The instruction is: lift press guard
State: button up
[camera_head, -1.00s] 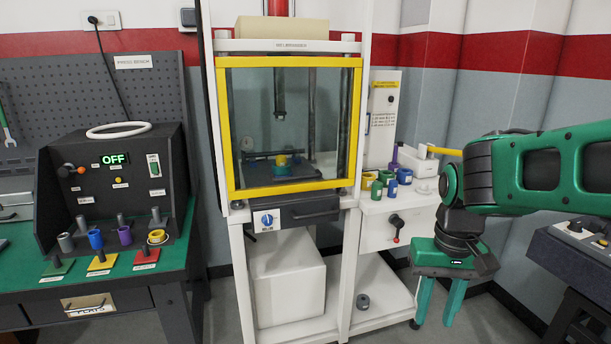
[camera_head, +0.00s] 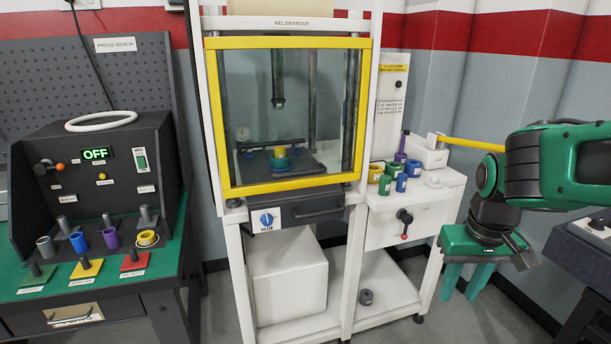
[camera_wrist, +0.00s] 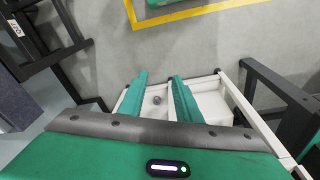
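The press guard (camera_head: 288,185) is a clear panel in a yellow frame on the front of the white press (camera_head: 219,215). It is down and covers the press opening. Behind it, a yellow and teal part (camera_head: 281,158) sits under the ram (camera_head: 278,92). A dark bar (camera_head: 306,214) is below the guard's lower edge. My gripper (camera_head: 461,294) hangs fingers down to the right of the press, apart from the guard. In the wrist view my gripper's two green fingers (camera_wrist: 158,95) are apart with nothing between them.
A green bench (camera_head: 180,245) with a control box reading OFF stands left. Open floor lies in front.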

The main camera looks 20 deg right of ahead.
jog(key=w+n+t+h, duration=0.2)
jog(key=w+n+t, duration=0.35)
jog(key=w, duration=0.85)
jog(key=n+t+y, duration=0.3)
jog(key=n+t, duration=0.6)
jog(key=n, duration=0.8)
send_near(307, 173)
jog(key=x, duration=1.1)
grip_shut()
